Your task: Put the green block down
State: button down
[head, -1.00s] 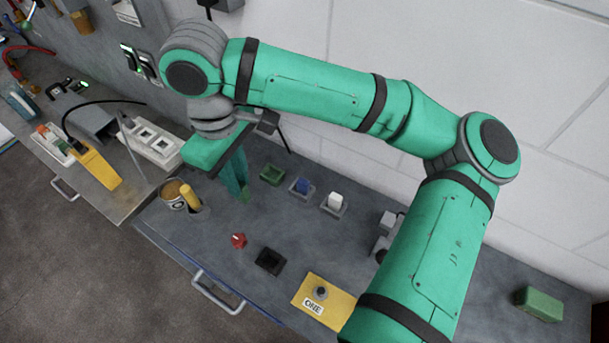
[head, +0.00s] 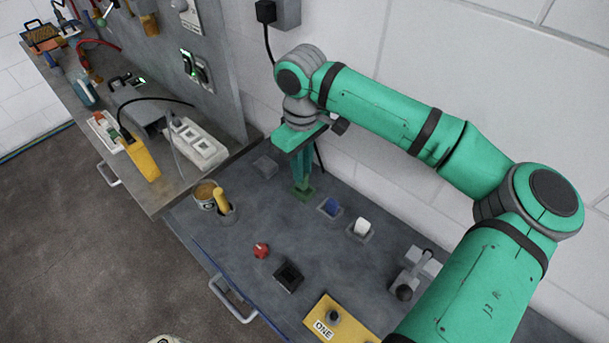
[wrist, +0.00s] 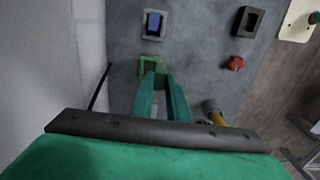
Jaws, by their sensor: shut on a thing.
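My gripper (head: 303,182) points down at the far side of the bench, with its fingers shut on the small green block. The block is mostly hidden between the fingertips; a bit of its green shows in the wrist view (wrist: 160,68). A green square holder (head: 304,194) is directly under the fingertips. In the wrist view the green holder (wrist: 152,58) surrounds the area at the fingertips. The block is at or just above this holder; I cannot tell whether it touches the bottom.
A black holder (head: 288,277), a red knob (head: 260,250) and a can (head: 205,195) stand nearer. A wall is close behind.

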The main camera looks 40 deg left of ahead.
jog(key=shift+w+a+f, duration=0.25)
jog(key=shift+w+f, duration=0.15)
jog(key=shift+f, duration=0.7)
jog(key=shift+w+a+f, duration=0.25)
jog(key=shift+w+f, duration=0.1)
jog(key=shift+f, duration=0.7)
jog(key=shift+w+a+f, duration=0.25)
jog(key=shift+w+f, duration=0.15)
jog(key=shift+f, duration=0.7)
jog(key=shift+f, duration=0.1)
jog(key=c, duration=1.7)
grip_release()
notch_tip(320, 180, up, 12)
jog(key=shift+r, duration=0.1)
jog(key=shift+w+d, duration=0.1)
jog(key=shift+w, duration=0.05)
